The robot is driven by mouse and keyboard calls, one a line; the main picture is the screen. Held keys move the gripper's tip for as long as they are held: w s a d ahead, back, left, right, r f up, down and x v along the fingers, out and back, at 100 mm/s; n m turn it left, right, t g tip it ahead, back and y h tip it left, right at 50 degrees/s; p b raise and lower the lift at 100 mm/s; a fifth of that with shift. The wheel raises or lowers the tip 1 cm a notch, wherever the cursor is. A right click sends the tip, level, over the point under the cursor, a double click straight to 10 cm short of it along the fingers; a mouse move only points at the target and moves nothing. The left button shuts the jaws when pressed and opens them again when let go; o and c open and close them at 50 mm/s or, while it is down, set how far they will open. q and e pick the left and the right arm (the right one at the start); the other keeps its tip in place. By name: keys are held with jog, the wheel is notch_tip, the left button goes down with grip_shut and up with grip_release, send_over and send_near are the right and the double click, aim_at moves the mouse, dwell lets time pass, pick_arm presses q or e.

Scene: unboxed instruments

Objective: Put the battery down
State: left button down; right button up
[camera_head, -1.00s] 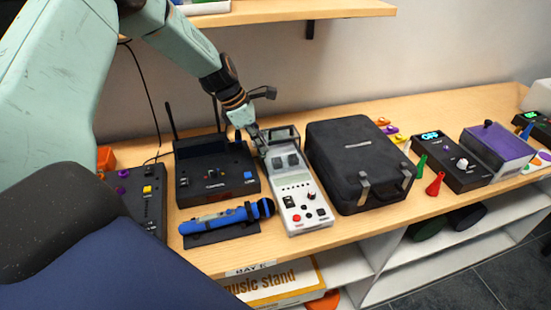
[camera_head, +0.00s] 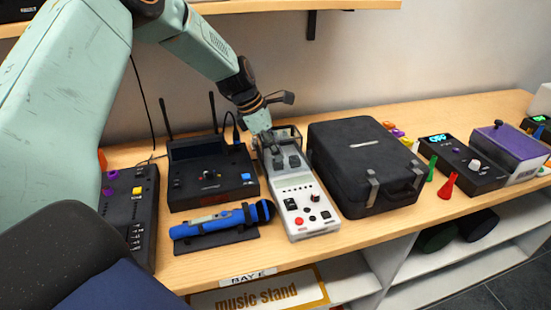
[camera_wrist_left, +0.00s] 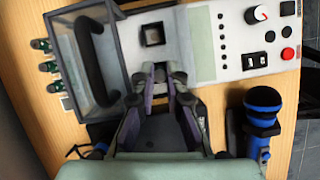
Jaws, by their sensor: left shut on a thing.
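My left gripper (camera_head: 271,147) is over the back part of a white and grey tester-like device (camera_head: 308,218). In the left wrist view its fingertips (camera_wrist_left: 160,76) are close together above the device's pale panel, next to a dark square recess (camera_wrist_left: 153,35). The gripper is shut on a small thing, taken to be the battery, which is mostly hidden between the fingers. I cannot tell whether it touches the device. A clear lid with a black handle (camera_wrist_left: 88,62) stands at the device's back end. My right gripper is not in view.
A blue microphone (camera_head: 220,220) on a dark stand and a black antenna unit (camera_head: 212,180) are left of the device. A black case (camera_head: 362,165) stands close on its right. Several small green-and-dark pieces (camera_wrist_left: 44,66) show beyond the lid. Little bare wood is free around the device.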

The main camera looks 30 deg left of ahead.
pick_arm(q)
jog(key=shift+f, duration=0.3)
jog(key=shift+s+r, duration=0.2)
jog(key=shift+f, duration=0.15)
jog(key=c, duration=1.7)
grip_release()
jog(key=shift+w+f, duration=0.15)
jog(key=shift+w, duration=0.05)
jog(key=shift+s, duration=0.1)
jog(key=shift+r, duration=0.2)
jog(key=p+v, duration=0.1)
jog(key=v, duration=0.6)
jog(key=shift+s+a+r, duration=0.1)
jog(key=shift+r, duration=0.25)
